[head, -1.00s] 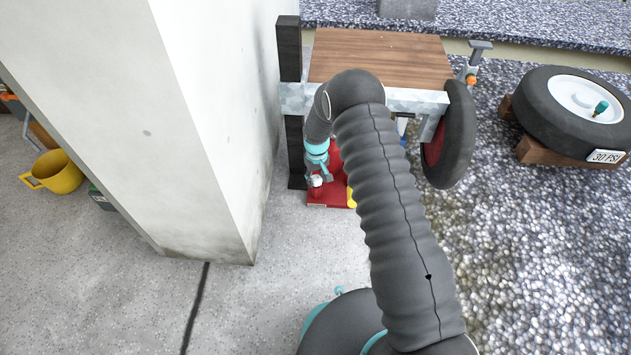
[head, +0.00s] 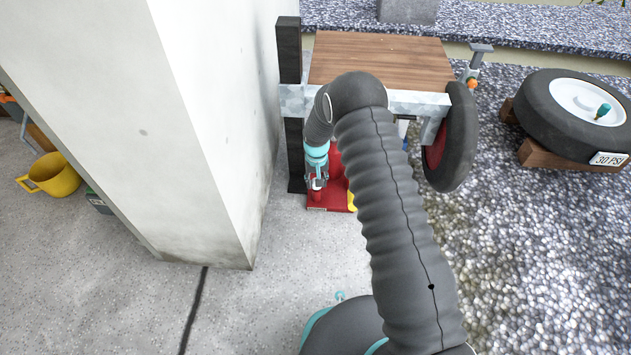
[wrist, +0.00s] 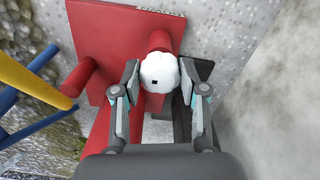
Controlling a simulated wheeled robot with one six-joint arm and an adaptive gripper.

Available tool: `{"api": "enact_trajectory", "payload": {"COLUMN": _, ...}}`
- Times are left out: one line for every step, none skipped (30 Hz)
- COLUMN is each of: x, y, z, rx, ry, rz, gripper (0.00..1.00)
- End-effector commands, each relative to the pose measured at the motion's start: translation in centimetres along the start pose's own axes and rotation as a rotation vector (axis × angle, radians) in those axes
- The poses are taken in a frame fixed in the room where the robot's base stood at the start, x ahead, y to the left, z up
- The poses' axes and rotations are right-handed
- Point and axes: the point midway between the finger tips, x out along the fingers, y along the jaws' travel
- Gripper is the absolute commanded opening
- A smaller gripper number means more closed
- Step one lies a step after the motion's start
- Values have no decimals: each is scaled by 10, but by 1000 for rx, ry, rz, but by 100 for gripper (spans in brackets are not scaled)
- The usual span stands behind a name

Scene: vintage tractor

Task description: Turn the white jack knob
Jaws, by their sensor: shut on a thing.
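The white jack knob (wrist: 160,73) is a round, lobed knob with a small dark square mark on its face. It sits on a red post of the red jack (wrist: 97,45) in the wrist view. My gripper (wrist: 160,80) has one finger on each side of the knob and is shut on it. In the head view my gripper (head: 316,182) points down over the red base (head: 328,204) of the jack, and the knob is mostly hidden by it. My arm covers part of the jack there.
A white pillar (head: 215,130) stands close on the left of the jack. A wooden-topped trailer (head: 380,58) with a dark wheel (head: 458,135) is above and behind. Yellow (wrist: 28,85) and blue (wrist: 42,55) bars show left of the jack. A spare tyre (head: 545,110) lies at the right.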

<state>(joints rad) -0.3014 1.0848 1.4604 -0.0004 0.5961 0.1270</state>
Motion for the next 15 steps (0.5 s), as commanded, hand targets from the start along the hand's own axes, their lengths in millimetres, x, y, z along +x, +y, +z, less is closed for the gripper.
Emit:
{"api": "enact_trajectory", "payload": {"x": 0, "y": 0, "z": 0, "rx": 1, "ry": -2, "rz": 0, "gripper": 8}}
{"api": "enact_trajectory", "payload": {"x": 0, "y": 0, "z": 0, "rx": 1, "ry": -2, "rz": 0, "gripper": 8}}
{"api": "enact_trajectory", "payload": {"x": 0, "y": 0, "z": 0, "rx": 1, "ry": -2, "rz": 0, "gripper": 45}}
{"api": "enact_trajectory", "payload": {"x": 0, "y": 0, "z": 0, "rx": 1, "ry": -2, "rz": 0, "gripper": 52}}
{"api": "enact_trajectory", "payload": {"x": 0, "y": 0, "z": 0, "rx": 1, "ry": -2, "rz": 0, "gripper": 60}}
{"api": "enact_trajectory", "payload": {"x": 0, "y": 0, "z": 0, "rx": 1, "ry": -2, "rz": 0, "gripper": 68}}
{"api": "enact_trajectory", "payload": {"x": 0, "y": 0, "z": 0, "rx": 1, "ry": -1, "rz": 0, "gripper": 68}}
{"api": "enact_trajectory", "payload": {"x": 0, "y": 0, "z": 0, "rx": 1, "ry": -1, "rz": 0, "gripper": 68}}
{"api": "enact_trajectory", "payload": {"x": 0, "y": 0, "z": 0, "rx": 0, "ry": -1, "rz": 0, "gripper": 68}}
{"api": "enact_trajectory", "payload": {"x": 0, "y": 0, "z": 0, "rx": 0, "ry": -1, "rz": 0, "gripper": 68}}
{"api": "enact_trajectory", "payload": {"x": 0, "y": 0, "z": 0, "rx": 0, "ry": -1, "rz": 0, "gripper": 68}}
{"api": "enact_trajectory", "payload": {"x": 0, "y": 0, "z": 0, "rx": 0, "ry": -1, "rz": 0, "gripper": 68}}
{"api": "enact_trajectory", "payload": {"x": 0, "y": 0, "z": 0, "rx": 0, "ry": -1, "rz": 0, "gripper": 68}}
{"api": "enact_trajectory", "payload": {"x": 0, "y": 0, "z": 0, "rx": 0, "ry": -1, "rz": 0, "gripper": 68}}
{"api": "enact_trajectory", "payload": {"x": -1, "y": 0, "z": 0, "rx": 0, "ry": 0, "rz": 0, "gripper": 68}}
